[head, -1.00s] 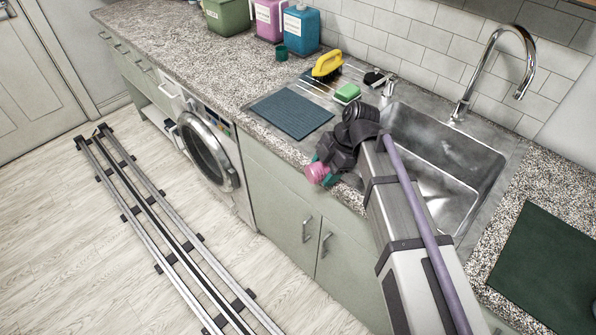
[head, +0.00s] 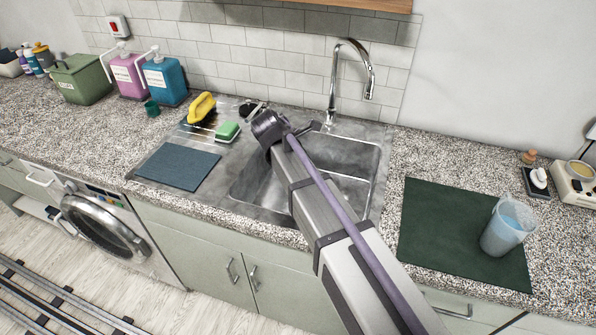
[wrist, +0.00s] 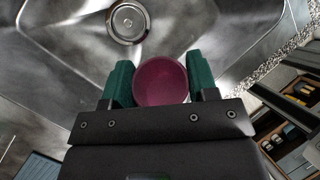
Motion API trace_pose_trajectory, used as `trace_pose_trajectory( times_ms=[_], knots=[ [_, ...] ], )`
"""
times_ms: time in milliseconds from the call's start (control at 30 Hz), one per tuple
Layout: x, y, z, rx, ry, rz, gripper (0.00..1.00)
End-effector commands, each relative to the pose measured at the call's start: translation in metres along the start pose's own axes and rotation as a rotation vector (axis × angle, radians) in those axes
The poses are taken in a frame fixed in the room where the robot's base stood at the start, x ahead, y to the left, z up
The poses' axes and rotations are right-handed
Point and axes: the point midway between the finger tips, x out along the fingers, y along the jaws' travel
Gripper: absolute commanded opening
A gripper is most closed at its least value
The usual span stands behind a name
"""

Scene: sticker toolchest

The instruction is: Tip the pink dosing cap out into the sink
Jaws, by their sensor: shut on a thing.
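The pink dosing cap (wrist: 160,82) shows in the wrist view as a round magenta cup between the two green fingers of my gripper (wrist: 160,88), which is shut on it. The sink (wrist: 60,75) lies beyond the cap, with its round drain (wrist: 128,21) at the top of that view. In the head view the sink (head: 352,155) is partly covered by my arm, whose wrist is over its left part. The cap and fingertips are hidden there. I cannot tell whether anything is in the cap or how far it is tilted.
A chrome tap (head: 333,95) rises behind the sink. A green sponge (head: 227,131), yellow brush (head: 201,107) and blue-grey mat (head: 178,166) are left of it. A jug with bluish contents (head: 507,228) stands on the dark green mat (head: 440,220) at right.

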Motion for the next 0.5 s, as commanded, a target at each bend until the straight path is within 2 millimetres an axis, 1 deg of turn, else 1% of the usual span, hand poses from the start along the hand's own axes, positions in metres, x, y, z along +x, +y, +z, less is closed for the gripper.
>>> trace_pose_trajectory(
  times_ms=[33, 100, 200, 400, 500],
  knots=[
    [0.0, -0.003, -0.006, 0.024, -0.098, 0.016, 0.31],
    [-0.003, -0.004, -0.008, 0.076, -0.269, 0.04, 0.31],
    [-0.004, -0.003, -0.006, 0.128, -0.422, 0.058, 0.31],
    [-0.01, -0.004, -0.003, 0.197, -0.641, 0.085, 0.31],
    [-0.014, -0.004, -0.002, 0.215, -0.699, 0.091, 0.31]
  ],
)
